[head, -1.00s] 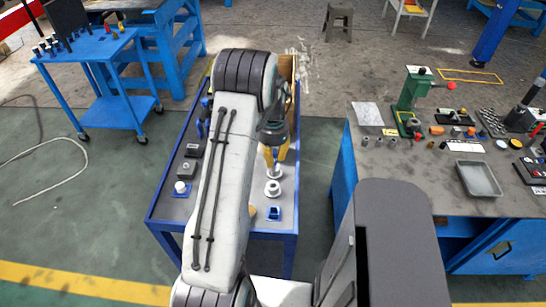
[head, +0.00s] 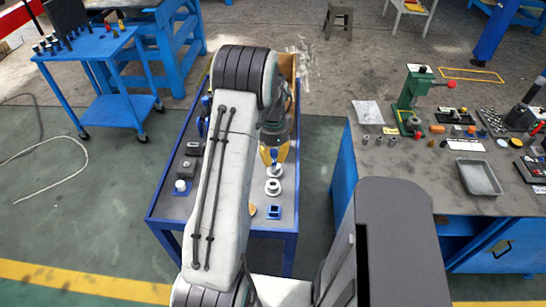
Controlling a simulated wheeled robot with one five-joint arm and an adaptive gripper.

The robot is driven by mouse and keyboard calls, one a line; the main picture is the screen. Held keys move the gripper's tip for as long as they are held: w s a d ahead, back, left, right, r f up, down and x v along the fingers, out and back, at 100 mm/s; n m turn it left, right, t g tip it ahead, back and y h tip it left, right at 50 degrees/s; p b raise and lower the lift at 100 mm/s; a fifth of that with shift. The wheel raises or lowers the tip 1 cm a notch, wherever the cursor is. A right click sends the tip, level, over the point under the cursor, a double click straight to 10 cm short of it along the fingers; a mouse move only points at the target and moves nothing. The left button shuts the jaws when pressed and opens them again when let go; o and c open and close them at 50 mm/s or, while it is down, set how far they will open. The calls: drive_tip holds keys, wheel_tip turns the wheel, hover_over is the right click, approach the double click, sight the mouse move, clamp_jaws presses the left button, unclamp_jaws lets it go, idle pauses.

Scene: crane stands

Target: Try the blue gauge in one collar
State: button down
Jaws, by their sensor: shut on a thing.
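My gripper (head: 274,155) has yellow fingers and points down over the cart. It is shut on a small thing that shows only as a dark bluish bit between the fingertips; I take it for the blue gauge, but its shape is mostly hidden. A pale collar (head: 275,172) stands directly under the fingertips. I cannot tell whether the held piece is inside the collar or just above it. A second pale ring-shaped collar (head: 272,188) stands just nearer to me, clear of the gripper.
A blue block (head: 274,212) sits near the front of the blue-framed cart (head: 262,235). Dark blocks (head: 184,168) and a white knob (head: 181,185) lie left of my arm, which hides the cart's middle. A cluttered workbench (head: 380,180) stands to the right.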

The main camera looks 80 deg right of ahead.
sight(273, 171)
drive_tip(key=shift+f+b, duration=0.1)
drive_tip(key=shift+b, duration=0.5)
wheel_tip(273, 171, down, 6)
drive_tip(key=b, duration=0.5)
drive_tip(key=shift+r+n+b, duration=0.2)
drive_tip(key=shift+n+b, duration=0.1)
drive_tip(key=shift+b, duration=0.15)
idle(0.7)
drive_tip(key=shift+f+b, duration=1.3)
drive_tip(key=shift+f, duration=0.35)
idle(1.6)
drive_tip(key=shift+r, duration=0.2)
